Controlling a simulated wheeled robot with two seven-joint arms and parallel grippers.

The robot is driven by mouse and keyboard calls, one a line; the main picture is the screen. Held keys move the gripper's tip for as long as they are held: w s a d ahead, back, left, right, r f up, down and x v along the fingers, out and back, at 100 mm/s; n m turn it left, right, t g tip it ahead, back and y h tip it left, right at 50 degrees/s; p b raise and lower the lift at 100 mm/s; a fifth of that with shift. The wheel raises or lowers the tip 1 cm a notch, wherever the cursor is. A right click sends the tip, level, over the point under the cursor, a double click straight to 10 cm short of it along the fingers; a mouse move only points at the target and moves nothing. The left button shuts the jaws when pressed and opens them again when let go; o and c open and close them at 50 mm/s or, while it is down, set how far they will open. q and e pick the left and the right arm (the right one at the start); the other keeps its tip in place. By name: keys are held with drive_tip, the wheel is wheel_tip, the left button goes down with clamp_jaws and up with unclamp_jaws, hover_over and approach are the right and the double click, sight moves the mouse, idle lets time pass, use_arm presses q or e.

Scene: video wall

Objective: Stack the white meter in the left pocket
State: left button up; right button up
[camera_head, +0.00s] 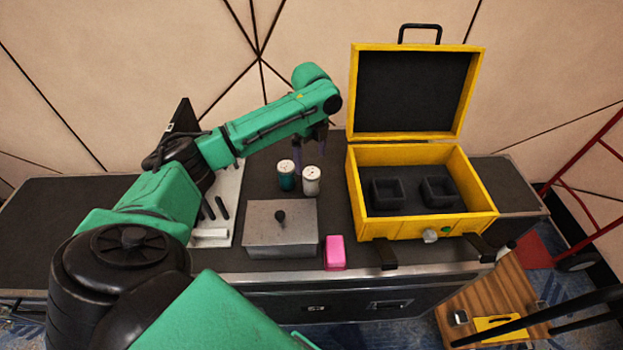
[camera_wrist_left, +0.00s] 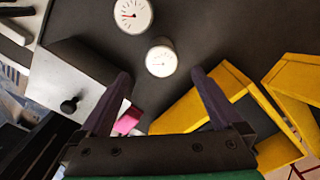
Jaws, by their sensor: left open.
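The white meter (camera_head: 311,182), a short white cylinder with a dial on top, stands upright on the dark table; its dial also shows in the left wrist view (camera_wrist_left: 161,60). A teal meter (camera_head: 286,178) stands close to its left. My left gripper (camera_head: 310,148), with dark purple fingers, is open and empty just above and behind the meters. In the left wrist view its fingertips (camera_wrist_left: 161,77) lie either side of the white meter's dial, apart from it. The left pocket (camera_head: 387,194) is an empty black square holder in the open yellow case (camera_head: 357,215). My right gripper is not seen.
The right pocket (camera_head: 438,191) is also empty. A grey metal box (camera_head: 280,236) with a black knob and a pink block (camera_head: 335,253) lie in front of the meters. The case's raised lid (camera_head: 412,92) stands at the back. A red hand truck (camera_head: 590,150) is at the right.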

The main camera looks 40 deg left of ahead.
sight(311, 172)
use_arm(q)
wheel_tip(311, 172, down, 7)
drive_tip(key=shift+w+f+p, duration=0.1)
drive_tip(key=shift+f+p, duration=0.1)
drive_tip(key=shift+p, duration=0.2)
drive_tip(key=shift+r, duration=0.1)
clamp_jaws()
